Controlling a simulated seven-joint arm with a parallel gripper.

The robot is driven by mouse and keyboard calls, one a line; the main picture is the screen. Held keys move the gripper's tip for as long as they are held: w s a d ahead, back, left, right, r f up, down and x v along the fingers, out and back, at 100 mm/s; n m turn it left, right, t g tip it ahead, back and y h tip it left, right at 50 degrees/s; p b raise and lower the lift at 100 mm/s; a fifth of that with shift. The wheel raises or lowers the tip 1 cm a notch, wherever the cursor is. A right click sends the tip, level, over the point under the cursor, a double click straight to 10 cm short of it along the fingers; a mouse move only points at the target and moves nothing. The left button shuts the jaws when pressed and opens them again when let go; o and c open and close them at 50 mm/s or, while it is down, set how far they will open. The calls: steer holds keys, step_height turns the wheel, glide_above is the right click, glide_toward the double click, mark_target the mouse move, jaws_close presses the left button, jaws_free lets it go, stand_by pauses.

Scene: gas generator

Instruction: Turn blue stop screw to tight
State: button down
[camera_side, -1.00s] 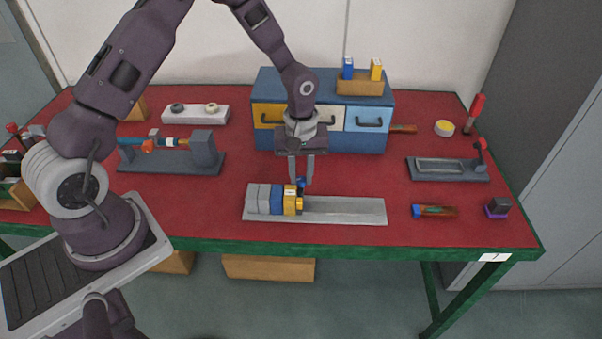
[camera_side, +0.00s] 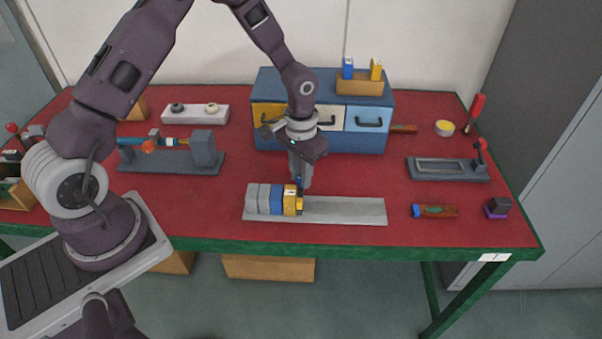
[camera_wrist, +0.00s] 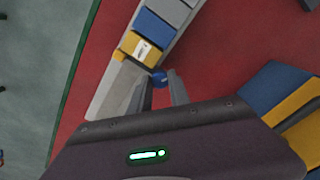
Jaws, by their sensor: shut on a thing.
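The blue stop screw (camera_wrist: 159,77) shows between my fingertips in the wrist view. In the side view it (camera_side: 299,183) is a small dark blue piece beside the yellow block, partly hidden by my fingers. My gripper (camera_side: 301,183) points down from above and is shut on the screw; it also shows in the wrist view (camera_wrist: 163,78). The screw stands at the back edge of a grey rail (camera_side: 345,211). The yellow block (camera_side: 289,203) has a white label and ends a row of blue and grey blocks (camera_side: 264,199) on the rail's left half.
A drawer cabinet (camera_side: 325,139) stands close behind my gripper. A grey vise-like fixture (camera_side: 205,150) is at left, and a grey tray fixture (camera_side: 447,176) at right. A brown-handled tool (camera_side: 435,211) lies right of the rail. Red tabletop is clear between these.

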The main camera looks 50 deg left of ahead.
steer(key=m, duration=0.5)
steer(key=shift+w, duration=0.1)
steer(key=shift+m, duration=0.3)
stand_by(0.4)
steer(key=c, duration=1.2)
jaws_free()
steer(key=shift+r, duration=0.1)
